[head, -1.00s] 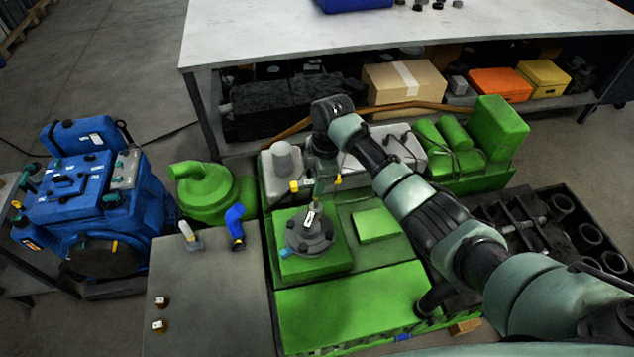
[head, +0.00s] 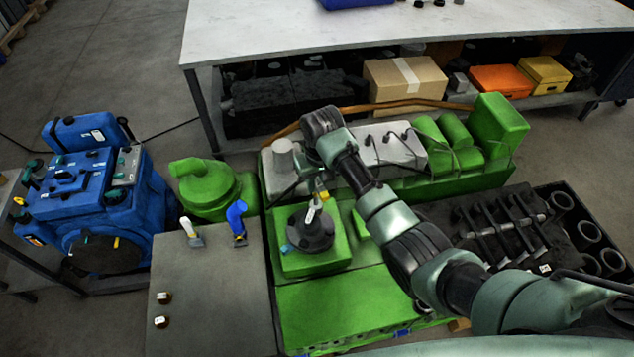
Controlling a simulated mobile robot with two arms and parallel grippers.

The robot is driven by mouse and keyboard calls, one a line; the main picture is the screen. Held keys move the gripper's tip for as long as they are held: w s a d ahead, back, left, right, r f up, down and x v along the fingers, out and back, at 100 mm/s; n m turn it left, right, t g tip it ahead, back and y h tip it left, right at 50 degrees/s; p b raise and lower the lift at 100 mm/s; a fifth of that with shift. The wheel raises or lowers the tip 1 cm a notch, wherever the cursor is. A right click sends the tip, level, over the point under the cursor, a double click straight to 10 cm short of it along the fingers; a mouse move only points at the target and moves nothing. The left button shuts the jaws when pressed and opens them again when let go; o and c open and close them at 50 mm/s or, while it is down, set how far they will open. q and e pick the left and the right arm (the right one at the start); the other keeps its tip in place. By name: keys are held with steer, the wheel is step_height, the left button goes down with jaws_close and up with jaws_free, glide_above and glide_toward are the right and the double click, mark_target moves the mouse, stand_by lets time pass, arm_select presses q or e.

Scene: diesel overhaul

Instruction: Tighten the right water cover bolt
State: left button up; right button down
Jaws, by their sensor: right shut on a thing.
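The water cover (head: 311,230) is a dark round flange on a green block (head: 313,262) of the green engine. My right gripper (head: 320,188) points down just above the far right side of the cover. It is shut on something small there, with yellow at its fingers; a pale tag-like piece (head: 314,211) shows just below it. The arm and the small size hide the bolt itself, and I cannot tell its seating. My left gripper is not in view.
A grey table (head: 215,290) at left carries a white-handled tool (head: 190,232), a blue-handled tool (head: 237,221) and two small fittings. A blue machine (head: 95,205) stands further left. A black tray (head: 520,230) of parts lies at right. A white workbench (head: 400,35) runs behind.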

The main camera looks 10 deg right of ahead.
steer(key=m, duration=0.5)
steer(key=shift+a+m+h, duration=0.15)
steer(key=shift+m+h, duration=0.15)
steer(key=m, duration=0.3)
steer(key=shift+m+h, duration=0.3)
steer(key=m, duration=0.3)
steer(key=shift+a+m+g, duration=0.1)
steer(key=shift+m+g, duration=0.2)
steer(key=m, duration=0.4)
steer(key=shift+m+g+h, duration=0.3)
